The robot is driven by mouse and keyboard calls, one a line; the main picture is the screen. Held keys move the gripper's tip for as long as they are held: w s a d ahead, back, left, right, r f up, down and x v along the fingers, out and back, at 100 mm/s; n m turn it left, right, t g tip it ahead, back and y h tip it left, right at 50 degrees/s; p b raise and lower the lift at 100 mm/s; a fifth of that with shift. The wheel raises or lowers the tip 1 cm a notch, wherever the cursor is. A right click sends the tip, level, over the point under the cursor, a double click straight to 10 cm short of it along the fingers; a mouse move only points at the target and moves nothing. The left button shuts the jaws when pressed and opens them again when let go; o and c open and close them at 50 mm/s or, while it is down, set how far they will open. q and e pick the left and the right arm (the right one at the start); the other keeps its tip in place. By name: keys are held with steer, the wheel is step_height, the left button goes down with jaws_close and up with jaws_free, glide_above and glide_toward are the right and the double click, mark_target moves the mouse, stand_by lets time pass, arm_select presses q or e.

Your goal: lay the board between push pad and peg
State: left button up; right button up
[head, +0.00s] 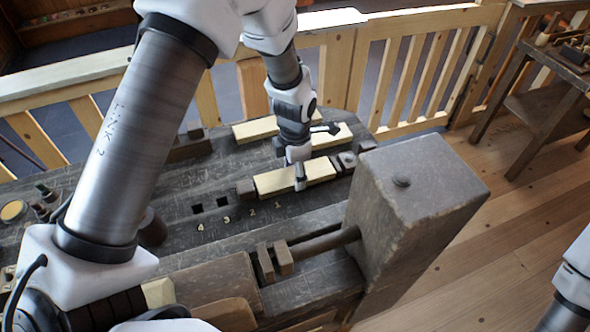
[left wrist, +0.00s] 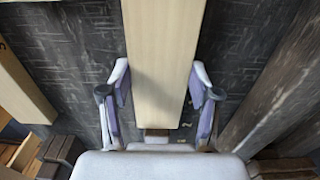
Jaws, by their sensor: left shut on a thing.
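The pale board (head: 318,170) lies along the dark workbench, in the gap between a dark square peg (head: 245,188) at its left end and a small block, which looks like the push pad (head: 347,159), at its right end. It looks flat on or just above the bench; I cannot tell whether its ends touch. My left gripper (head: 298,178) points down at the board's middle, shut on it. In the left wrist view the board (left wrist: 163,40) runs between the two fingers of the gripper (left wrist: 160,80). My right gripper is out of the picture.
More pale wood (head: 255,130) lies behind, along the bench's far edge. Numbered square holes (head: 210,203) are left of the peg. A large vice block (head: 430,185) with a screw stands in front on the right. A slatted rail (head: 405,80) runs behind the bench.

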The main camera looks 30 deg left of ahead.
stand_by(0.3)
arm_select(q)
steer(key=o, duration=1.5)
steer(key=shift+c, duration=0.2)
step_height(320, 180, up, 8)
steer(key=p, duration=0.7)
steer(key=shift+r, duration=0.1)
